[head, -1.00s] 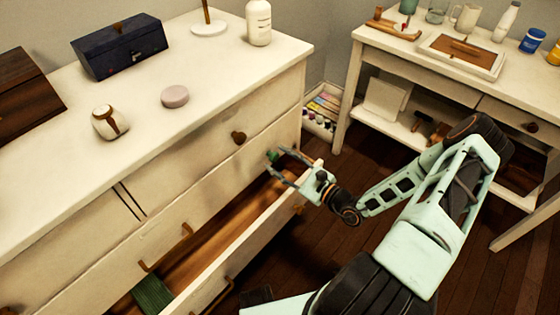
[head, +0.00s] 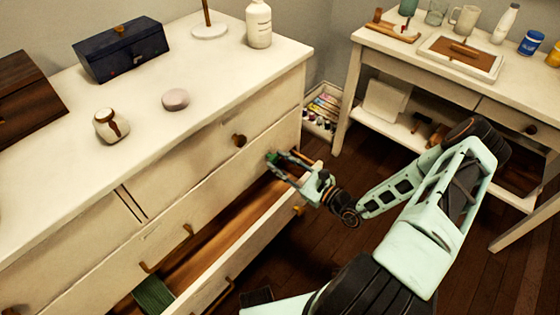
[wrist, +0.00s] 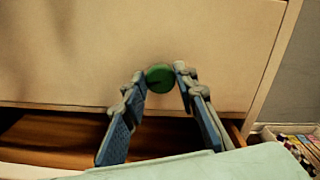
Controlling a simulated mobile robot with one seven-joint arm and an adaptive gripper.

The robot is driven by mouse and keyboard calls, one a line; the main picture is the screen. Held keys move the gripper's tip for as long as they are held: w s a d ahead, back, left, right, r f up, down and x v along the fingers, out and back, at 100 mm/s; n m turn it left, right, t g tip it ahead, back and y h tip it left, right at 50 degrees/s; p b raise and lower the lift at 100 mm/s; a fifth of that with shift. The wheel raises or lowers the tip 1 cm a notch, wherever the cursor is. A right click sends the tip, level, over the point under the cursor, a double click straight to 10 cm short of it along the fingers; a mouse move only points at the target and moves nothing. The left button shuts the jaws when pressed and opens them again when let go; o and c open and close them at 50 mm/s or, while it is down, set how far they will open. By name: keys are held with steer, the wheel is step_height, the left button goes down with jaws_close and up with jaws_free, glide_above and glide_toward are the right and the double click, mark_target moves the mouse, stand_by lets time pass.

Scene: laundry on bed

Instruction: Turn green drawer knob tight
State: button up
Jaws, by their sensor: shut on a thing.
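The green drawer knob (wrist: 159,78) is round and sits on the cream drawer front (wrist: 90,50) in the wrist view. My gripper (wrist: 160,80) has one fingertip on each side of the knob and is shut on it. In the head view the knob (head: 272,157) shows small and dark green at the tips of my gripper (head: 276,158), partly hidden by the fingers. The fingers reach in from the right, over the open lower drawer.
An open drawer (head: 222,270) juts out below, with a green folded cloth (head: 152,295) inside. Another brown knob (head: 239,139) is just above left. A side table (head: 350,90) stands at right; dark floor is between.

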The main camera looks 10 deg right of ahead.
steer(key=m+p, duration=0.2)
steer(key=m, duration=0.3)
steer(key=shift+r, duration=0.1)
steer(key=m+p, duration=0.1)
steer(key=m, duration=0.4)
steer(key=shift+w+d+m, duration=0.1)
steer(key=shift+m, duration=0.3)
steer(key=m, duration=0.5)
steer(key=shift+f, duration=0.2)
steer(key=m, duration=0.5)
steer(key=shift+d, duration=0.1)
steer(key=shift+m, duration=0.5)
steer(key=o, duration=1.1)
steer(key=shift+o, duration=0.2)
steer(key=v, duration=1.2)
